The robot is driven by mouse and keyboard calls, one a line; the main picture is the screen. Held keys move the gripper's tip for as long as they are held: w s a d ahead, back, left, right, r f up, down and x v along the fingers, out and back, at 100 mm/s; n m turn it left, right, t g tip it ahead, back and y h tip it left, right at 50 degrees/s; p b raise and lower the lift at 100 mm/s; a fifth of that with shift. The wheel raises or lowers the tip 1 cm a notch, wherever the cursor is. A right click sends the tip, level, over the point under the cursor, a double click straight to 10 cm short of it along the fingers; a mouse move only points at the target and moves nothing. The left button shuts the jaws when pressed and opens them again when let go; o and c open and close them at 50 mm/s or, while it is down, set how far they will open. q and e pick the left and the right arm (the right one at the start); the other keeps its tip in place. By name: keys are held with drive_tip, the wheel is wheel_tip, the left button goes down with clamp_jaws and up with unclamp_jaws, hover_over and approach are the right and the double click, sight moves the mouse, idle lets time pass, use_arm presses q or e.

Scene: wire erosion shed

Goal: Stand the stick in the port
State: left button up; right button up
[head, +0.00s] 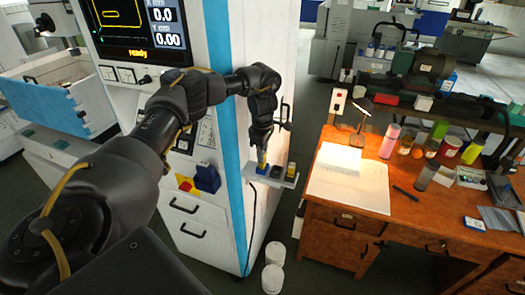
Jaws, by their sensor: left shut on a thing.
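My left gripper (262,152) reaches across to a small pale shelf (287,183) on the side of the white machine. It points down and is shut on a small yellowish stick (263,160). The stick is just above or touching a blue block (262,169) at the shelf's left end; I cannot tell which. A dark block (277,172) and a block with yellow on it (291,169) stand beside it on the shelf. The port's opening is too small to make out. My right gripper is not in view.
The white machine (217,225) with a blue stripe and lit screen (140,25) stands left of the shelf. A wooden desk (335,217) with papers, bottles and a lamp is to the right. White tubs (272,280) stand on the floor below.

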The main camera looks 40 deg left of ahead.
use_arm(q)
drive_tip(key=shift+f, duration=0.2)
drive_tip(key=o, duration=1)
drive_tip(key=shift+c, duration=0.2)
drive_tip(key=shift+r, duration=0.35)
wheel_tip(320, 180, up, 13)
drive_tip(key=b, duration=0.1)
drive_tip(key=shift+f, duration=0.2)
drive_tip(key=shift+f, duration=0.1)
